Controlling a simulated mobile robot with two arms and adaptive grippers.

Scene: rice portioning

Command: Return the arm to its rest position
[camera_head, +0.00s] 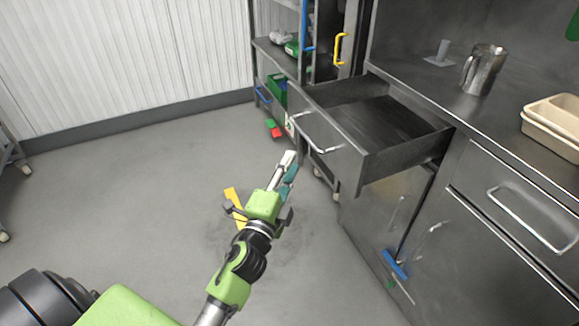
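My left arm, green and black, reaches up from the bottom left. My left gripper (288,168) is in the middle of the view, with a pale tip and a teal part at its end. It appears above the floor, in front of the open drawer's handle. I cannot tell whether its fingers are open or shut, or whether they hold anything. My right gripper is not in view.
An empty metal drawer (375,169) stands pulled out, right of my gripper. On the counter (430,78) are a metal jug (482,70) and a beige container (553,122). A blue-handled tool (395,264) is by the cabinet front. Grey floor (130,200) is clear at left.

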